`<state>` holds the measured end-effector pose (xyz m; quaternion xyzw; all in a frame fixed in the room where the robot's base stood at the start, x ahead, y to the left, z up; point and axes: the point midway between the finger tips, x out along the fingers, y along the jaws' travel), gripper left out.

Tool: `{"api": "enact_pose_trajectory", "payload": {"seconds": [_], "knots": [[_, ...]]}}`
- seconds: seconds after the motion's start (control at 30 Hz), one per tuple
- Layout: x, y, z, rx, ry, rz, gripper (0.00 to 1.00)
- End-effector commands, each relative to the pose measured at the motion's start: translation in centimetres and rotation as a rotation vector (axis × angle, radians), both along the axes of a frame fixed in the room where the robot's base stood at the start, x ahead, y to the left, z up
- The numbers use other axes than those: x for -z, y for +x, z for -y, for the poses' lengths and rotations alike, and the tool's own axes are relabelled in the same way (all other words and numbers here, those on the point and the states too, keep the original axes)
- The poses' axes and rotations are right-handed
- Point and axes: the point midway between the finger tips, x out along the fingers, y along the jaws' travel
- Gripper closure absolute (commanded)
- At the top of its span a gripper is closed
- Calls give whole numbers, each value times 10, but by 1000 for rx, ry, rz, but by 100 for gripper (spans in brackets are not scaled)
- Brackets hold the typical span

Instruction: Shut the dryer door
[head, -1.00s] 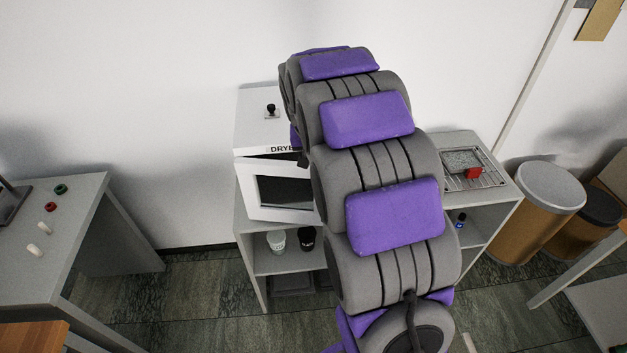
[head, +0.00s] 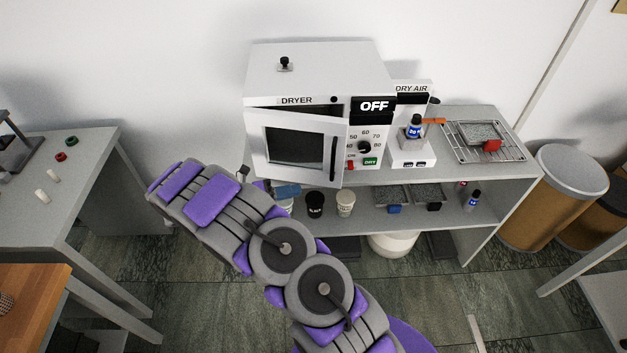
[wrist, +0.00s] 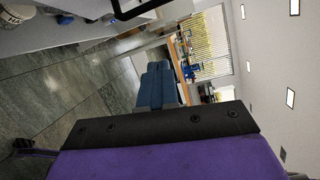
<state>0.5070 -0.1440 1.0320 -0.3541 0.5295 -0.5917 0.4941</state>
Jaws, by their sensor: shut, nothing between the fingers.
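The white dryer (head: 310,80) stands on the shelf unit. Its windowed door (head: 315,172) is ajar, with a dark wedge of gap along the top edge. The dark upright door handle (head: 333,158) is at the door's right side. My arm bends up in front of the shelf to the lower left of the door. In the wrist view, the dark bar of my gripper (wrist: 155,126) shows; it is shut and empty. A dark handle loop (wrist: 135,10) on a white surface shows at the top there. In the head view, the fingertips are hidden or unclear.
The dry air unit (head: 410,140) with a small bottle stands right of the dryer, then a wire rack (head: 485,142). Cups (head: 345,203) and trays stand on the lower shelf. A grey table (head: 70,190) is at left, with floor between it and the shelf.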

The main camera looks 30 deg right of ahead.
Motion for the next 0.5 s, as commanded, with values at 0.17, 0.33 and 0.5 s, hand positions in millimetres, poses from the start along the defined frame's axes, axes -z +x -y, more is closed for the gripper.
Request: {"api": "enact_pose_trajectory", "payload": {"seconds": [0.17, 0.33, 0.5], "knots": [[8, 7, -9, -68, -45, -193, 100], [7, 5, 4, -71, -49, -221, 100], [7, -1, 32, -67, -49, -219, 100]]}}
